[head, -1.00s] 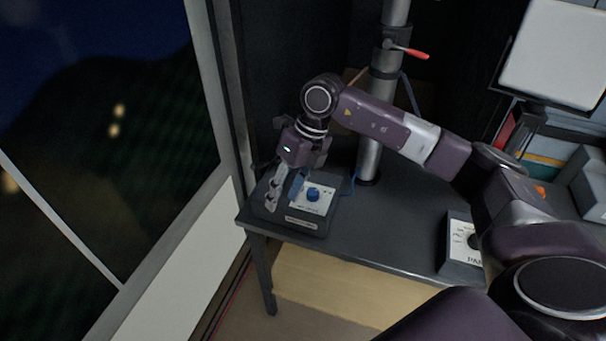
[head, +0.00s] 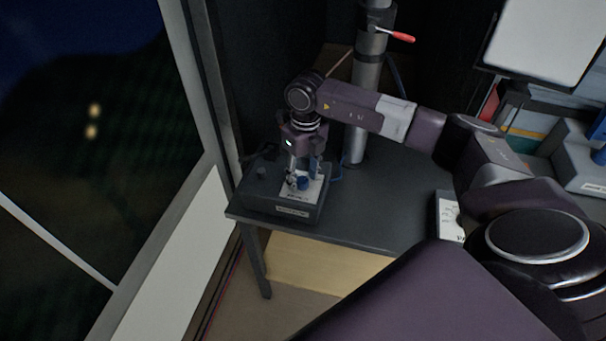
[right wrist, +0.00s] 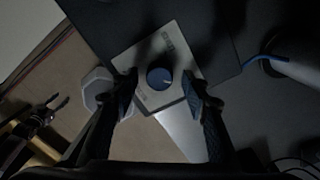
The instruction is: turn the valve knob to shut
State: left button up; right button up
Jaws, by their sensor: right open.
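The blue valve knob (head: 303,183) stands on a pale plate (head: 314,190) on top of a dark box (head: 257,199) at the left end of the dark table. In the right wrist view the round knob (right wrist: 159,78) has a light pointer mark on its right side. My right gripper (head: 304,180) points down over the plate. Its fingers (right wrist: 160,95) are open, one on each side of the knob, with visible gaps between them and it. The plate's lettering is too small to read.
A metal pole (head: 363,110) with a red-tipped lever (head: 402,36) stands behind the box. A second panel (head: 448,217) lies to the right, partly behind my arm. A blue cable (right wrist: 262,61) runs beside the box. The table (head: 385,225) between the two panels is clear.

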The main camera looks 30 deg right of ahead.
jog(key=c, duration=1.2)
pick_arm(q)
jog(key=shift+s, duration=0.1)
pick_arm(e)
jog(key=shift+o, duration=0.2)
